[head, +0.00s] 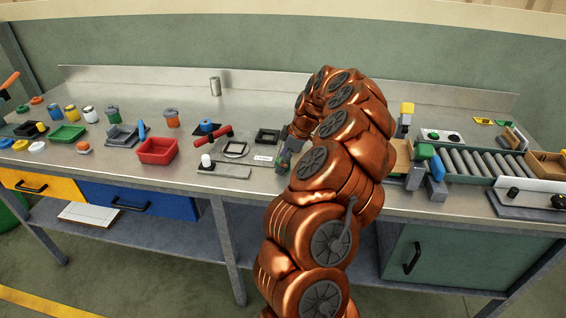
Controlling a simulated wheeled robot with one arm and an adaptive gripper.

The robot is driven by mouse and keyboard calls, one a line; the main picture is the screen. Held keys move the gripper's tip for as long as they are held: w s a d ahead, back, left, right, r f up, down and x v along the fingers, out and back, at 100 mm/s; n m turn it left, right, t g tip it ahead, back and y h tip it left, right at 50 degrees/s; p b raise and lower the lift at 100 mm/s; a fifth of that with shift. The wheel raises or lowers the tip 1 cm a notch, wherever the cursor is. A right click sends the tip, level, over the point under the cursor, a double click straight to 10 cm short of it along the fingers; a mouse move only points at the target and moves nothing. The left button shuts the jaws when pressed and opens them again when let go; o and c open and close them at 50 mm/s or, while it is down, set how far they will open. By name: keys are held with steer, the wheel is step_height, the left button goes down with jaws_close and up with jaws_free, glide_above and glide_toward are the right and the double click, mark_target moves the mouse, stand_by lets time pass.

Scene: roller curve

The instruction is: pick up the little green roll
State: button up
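I cannot tell for certain which thing is the little green roll. A small rounded green piece (425,152) sits on top of a grey post beside the left end of the roller conveyor (480,163). My copper arm arches over the bench just left of it. My gripper (284,161) points down at the middle of the bench, beside a flat plate with a square frame (236,149). It is well to the left of the green piece. The gripper is small and partly hidden by my arm, so its opening and anything between its fingers are unclear.
A red tray (157,151), a green tray (67,133) and several small jars stand on the left. A red-handled tool (215,134) lies near the plate. A grey post with a yellow top (406,113) stands behind the green piece. The rear middle is mostly clear.

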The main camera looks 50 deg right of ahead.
steer(key=shift+c, duration=0.4)
steer(key=c, duration=1.1)
steer(key=shift+d+r, duration=0.1)
